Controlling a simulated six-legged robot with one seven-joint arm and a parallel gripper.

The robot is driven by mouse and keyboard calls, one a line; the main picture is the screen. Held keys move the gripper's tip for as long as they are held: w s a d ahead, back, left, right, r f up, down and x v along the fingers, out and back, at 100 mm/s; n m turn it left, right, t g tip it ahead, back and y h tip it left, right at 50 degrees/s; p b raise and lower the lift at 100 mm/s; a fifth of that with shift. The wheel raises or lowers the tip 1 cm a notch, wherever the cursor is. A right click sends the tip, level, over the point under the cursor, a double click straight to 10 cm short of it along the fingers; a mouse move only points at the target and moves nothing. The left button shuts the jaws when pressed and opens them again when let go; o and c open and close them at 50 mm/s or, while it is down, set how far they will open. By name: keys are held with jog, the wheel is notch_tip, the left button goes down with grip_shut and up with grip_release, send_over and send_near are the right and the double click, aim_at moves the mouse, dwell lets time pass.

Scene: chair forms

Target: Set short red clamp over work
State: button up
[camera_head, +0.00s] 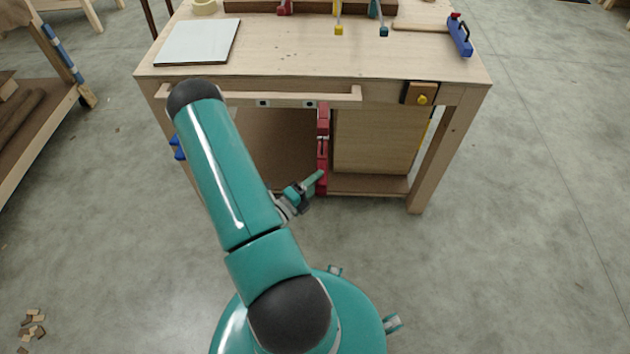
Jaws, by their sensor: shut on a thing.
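A red clamp (323,150) stands upright in front of the bench's open underside, below the front rail. My gripper (319,179) is at its lower part, with the fingers shut on it; the contact is small and partly hidden by my arm. On the bench top at the back lies a long dark brown board (250,6), cut by the top edge of the picture. A red piece (285,7) sits at this board, with a yellow-ended clamp (339,29) and a blue-ended clamp (384,31) to its right.
The workbench (300,60) has a front rail (215,95). A whitish panel (198,42) lies on its left, a blue clamp (460,37) on its right edge. The middle top is clear. Wood scraps (32,325) lie on the floor; a shelf stands left.

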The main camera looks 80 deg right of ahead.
jog(key=w+d, duration=0.2)
jog(key=d, duration=0.8)
dwell(0.4)
jog(key=shift+w, duration=0.1)
